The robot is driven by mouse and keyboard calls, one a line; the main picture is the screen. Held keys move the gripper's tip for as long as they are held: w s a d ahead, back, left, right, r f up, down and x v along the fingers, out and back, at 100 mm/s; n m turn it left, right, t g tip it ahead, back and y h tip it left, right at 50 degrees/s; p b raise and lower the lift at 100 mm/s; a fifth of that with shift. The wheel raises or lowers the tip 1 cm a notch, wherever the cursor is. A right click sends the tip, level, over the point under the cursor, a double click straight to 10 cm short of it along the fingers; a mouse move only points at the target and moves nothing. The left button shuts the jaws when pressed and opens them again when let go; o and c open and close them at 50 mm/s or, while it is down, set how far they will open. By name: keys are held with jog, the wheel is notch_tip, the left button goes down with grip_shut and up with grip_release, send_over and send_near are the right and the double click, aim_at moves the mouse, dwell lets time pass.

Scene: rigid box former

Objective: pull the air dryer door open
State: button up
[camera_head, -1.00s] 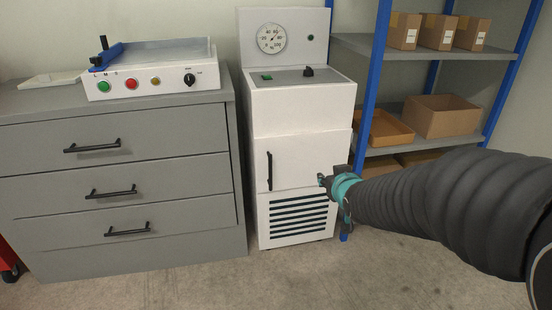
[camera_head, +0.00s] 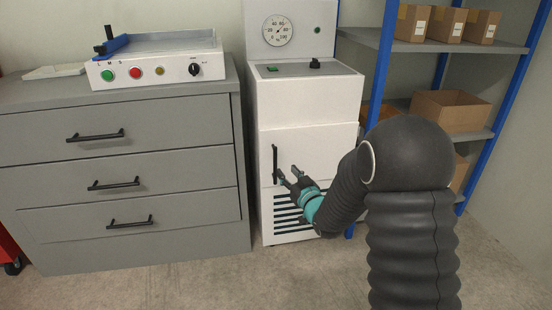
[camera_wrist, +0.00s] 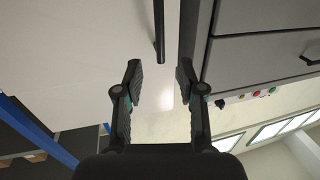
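The air dryer (camera_head: 305,100) is a white cabinet with a dial on its back panel. Its door (camera_head: 315,152) is on the front above a slatted vent and looks closed. The door's black vertical handle (camera_head: 275,164) is on the left side of the door. My gripper (camera_head: 288,177) is just right of the handle's lower part, apart from it. In the wrist view, the handle (camera_wrist: 159,30) lies ahead of the gap between the fingers of my gripper (camera_wrist: 158,72). The fingers are spread and empty.
A grey drawer cabinet (camera_head: 120,205) with black handles stands close left of the dryer. A blue-framed shelf (camera_head: 455,47) with cardboard boxes stands to the right. The floor (camera_head: 200,285) in front is clear.

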aim_at(276, 159)
jog(key=x, duration=1)
jog(key=shift+w+p, duration=0.15)
jog(key=shift+p, duration=0.15)
grip_shut()
